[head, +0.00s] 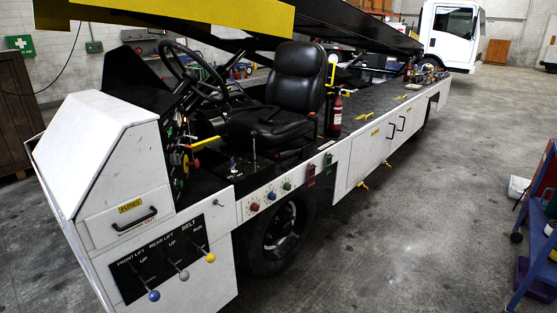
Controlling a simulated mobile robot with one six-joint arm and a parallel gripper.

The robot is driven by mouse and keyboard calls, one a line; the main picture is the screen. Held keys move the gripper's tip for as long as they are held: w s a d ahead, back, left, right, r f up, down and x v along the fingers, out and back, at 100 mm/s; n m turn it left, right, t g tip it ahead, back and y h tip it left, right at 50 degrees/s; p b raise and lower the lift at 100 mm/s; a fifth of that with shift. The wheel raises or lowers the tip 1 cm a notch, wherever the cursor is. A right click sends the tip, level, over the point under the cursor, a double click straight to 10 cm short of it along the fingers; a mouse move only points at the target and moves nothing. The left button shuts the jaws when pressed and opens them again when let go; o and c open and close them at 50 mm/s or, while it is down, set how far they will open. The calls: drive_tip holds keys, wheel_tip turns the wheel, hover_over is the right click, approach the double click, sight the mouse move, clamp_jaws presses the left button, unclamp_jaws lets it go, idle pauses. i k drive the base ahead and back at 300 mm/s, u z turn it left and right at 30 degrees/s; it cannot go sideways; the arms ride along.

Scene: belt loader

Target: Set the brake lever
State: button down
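The white belt loader (110,150) stands across the view with its black driver's seat (298,85) and steering wheel (190,70) in the open cab. No lever here carries a readable brake label. A yellow-handled lever (206,142) sticks out to the right beside the dash, below the steering wheel. A thin dark lever (253,146) stands upright on the console by the seat's front edge. I cannot tell which one is the brake lever. My gripper is not in view.
A front panel (163,263) has blue, grey and yellow knobbed levers labelled front lift, rear lift and belt. A red fire extinguisher (336,115) stands behind the seat. Clear concrete floor (410,230) lies to the right. A blue-framed cart (536,235) stands at the right edge.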

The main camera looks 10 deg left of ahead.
sight(290, 152)
drive_tip(key=u, duration=0.55)
drive_tip(key=i, duration=0.6)
drive_tip(key=u, duration=0.55)
drive_tip(key=i, duration=0.6)
drive_tip(key=u, duration=0.3)
